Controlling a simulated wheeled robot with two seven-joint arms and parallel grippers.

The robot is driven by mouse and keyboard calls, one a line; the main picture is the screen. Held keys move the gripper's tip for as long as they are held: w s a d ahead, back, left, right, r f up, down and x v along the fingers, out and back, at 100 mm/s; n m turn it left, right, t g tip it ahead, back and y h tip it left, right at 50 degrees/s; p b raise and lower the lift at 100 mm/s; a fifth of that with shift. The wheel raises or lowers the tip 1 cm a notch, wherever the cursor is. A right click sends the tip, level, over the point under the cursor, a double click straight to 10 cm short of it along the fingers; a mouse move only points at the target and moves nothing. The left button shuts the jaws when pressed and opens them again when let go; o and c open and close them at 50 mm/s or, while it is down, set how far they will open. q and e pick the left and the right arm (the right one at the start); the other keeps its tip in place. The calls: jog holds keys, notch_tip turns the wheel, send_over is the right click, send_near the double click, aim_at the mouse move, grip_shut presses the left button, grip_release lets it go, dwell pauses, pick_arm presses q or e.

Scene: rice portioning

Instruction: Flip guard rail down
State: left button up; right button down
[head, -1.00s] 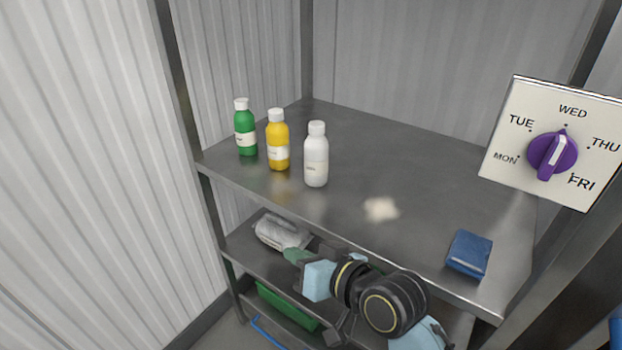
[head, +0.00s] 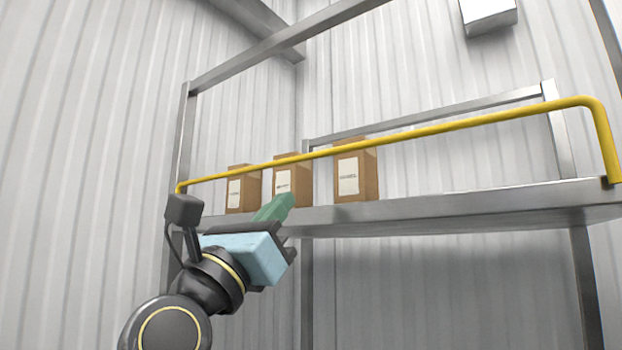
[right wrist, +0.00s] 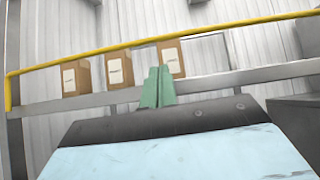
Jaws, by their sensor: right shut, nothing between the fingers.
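The yellow guard rail (head: 440,127) runs along the front of the upper shelf (head: 450,208) and stands raised above its edge, in front of the boxes. It also shows in the right wrist view (right wrist: 115,47). My right gripper (head: 290,198) has green fingers and is shut and empty. It is just below the rail, in front of the shelf edge and the middle box. In the right wrist view the shut fingers (right wrist: 158,76) point up toward the rail; I cannot tell whether they touch it. My left gripper is not in view.
Three brown labelled boxes, the left (head: 237,193), middle (head: 286,181) and right (head: 351,175), stand on the shelf behind the rail. Metal posts (head: 587,290) frame the rack. A white box-like fixture (head: 488,17) is high at the back. Space below the shelf looks open.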

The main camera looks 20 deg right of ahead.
aim_at(303, 158)
jog(key=shift+r, duration=0.2)
jog(key=p+x, duration=0.2)
jog(key=x, duration=0.8)
jog(key=shift+d+f, duration=0.1)
jog(key=shift+f, duration=0.1)
dwell(0.3)
